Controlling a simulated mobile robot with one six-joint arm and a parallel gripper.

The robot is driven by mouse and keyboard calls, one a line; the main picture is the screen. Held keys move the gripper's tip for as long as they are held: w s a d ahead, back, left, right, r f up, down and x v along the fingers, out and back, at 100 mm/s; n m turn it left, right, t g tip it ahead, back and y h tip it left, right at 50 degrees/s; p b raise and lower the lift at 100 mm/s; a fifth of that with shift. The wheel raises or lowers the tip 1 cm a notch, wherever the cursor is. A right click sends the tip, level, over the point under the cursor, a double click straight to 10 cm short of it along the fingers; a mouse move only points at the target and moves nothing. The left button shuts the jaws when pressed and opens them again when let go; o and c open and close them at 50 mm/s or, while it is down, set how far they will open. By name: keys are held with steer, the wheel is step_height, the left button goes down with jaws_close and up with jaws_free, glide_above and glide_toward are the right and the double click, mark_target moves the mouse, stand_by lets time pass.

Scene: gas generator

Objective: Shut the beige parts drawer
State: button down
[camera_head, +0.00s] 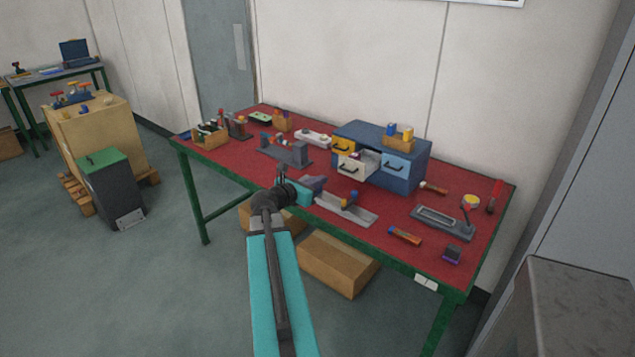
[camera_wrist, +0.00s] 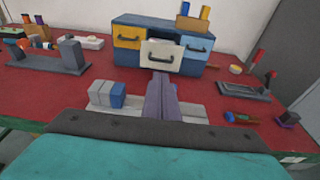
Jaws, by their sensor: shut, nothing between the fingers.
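The beige parts drawer (camera_head: 352,165) is pulled out of the blue cabinet (camera_head: 398,176) on the red workbench. It has a dark handle on its front, and some contents show above its rim. In the wrist view the beige drawer (camera_wrist: 162,54) is straight ahead, beyond my fingertips. My gripper (camera_head: 318,184) is shut and empty, in front of the drawer and nearer the bench's front edge. In the wrist view my gripper (camera_wrist: 161,82) shows its two purple-grey fingers together, pointing at the drawer's lower front. I cannot tell whether they touch it.
A yellow drawer (camera_head: 343,145) and a light-blue drawer (camera_head: 396,167) flank the beige one. A grey tray (camera_head: 350,212) with small blocks lies below my gripper. A grey fixture (camera_head: 290,152) stands to the left. A wooden box (camera_head: 400,138) sits on the cabinet.

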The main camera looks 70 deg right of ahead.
mark_target(344, 170)
steer(key=shift+p+x, duration=1.3)
steer(key=shift+x, duration=4.7)
steer(key=shift+w+f, duration=0.1)
steer(key=shift+w, duration=0.1)
